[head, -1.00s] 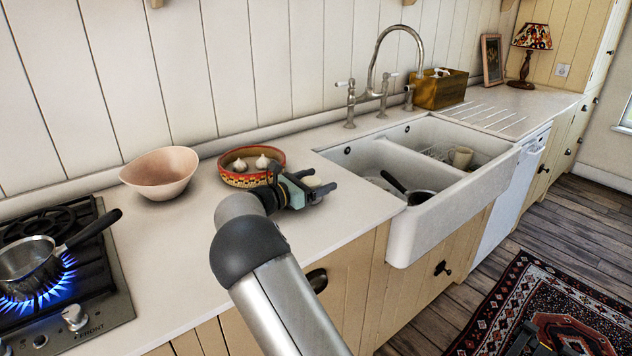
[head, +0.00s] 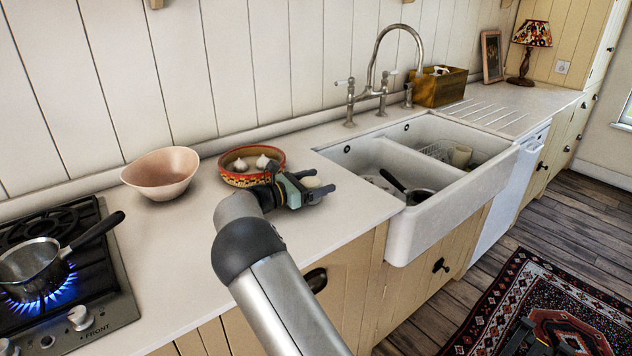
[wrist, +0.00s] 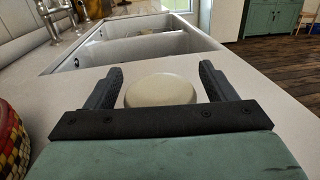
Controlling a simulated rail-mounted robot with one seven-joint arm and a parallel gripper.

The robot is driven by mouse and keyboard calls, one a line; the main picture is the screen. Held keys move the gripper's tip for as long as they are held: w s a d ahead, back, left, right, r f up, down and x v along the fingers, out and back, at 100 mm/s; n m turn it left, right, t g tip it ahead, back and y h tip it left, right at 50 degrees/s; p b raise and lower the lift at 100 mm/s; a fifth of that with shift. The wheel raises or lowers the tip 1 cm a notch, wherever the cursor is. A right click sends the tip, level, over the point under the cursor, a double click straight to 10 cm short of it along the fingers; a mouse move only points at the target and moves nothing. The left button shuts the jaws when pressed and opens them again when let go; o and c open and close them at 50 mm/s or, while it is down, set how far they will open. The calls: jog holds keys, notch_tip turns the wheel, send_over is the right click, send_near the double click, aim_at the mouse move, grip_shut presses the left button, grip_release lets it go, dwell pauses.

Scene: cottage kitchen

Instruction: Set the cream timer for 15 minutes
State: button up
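The cream timer (wrist: 160,91) is a low, round, pale disc on the worktop. In the wrist view it sits between my two fingers, with a gap visible on each side. My gripper (wrist: 162,84) is open around it, fingers pointing toward the sink. In the head view my gripper (head: 316,190) is low over the counter, and the timer (head: 311,182) shows as a small pale top between the fingers. Its dial marks cannot be read, and its lower near side is hidden by my gripper in the wrist view.
A red patterned bowl (head: 238,178) with garlic stands close to my gripper's left. A pink bowl (head: 160,176) is farther left. A saucepan (head: 32,262) sits over a lit blue flame on the hob. The white sink (head: 400,232) lies to the right.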

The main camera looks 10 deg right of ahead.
jog(key=v, duration=1.7)
jog(key=shift+s+a+b, duration=0.15)
jog(key=shift+b, duration=0.2)
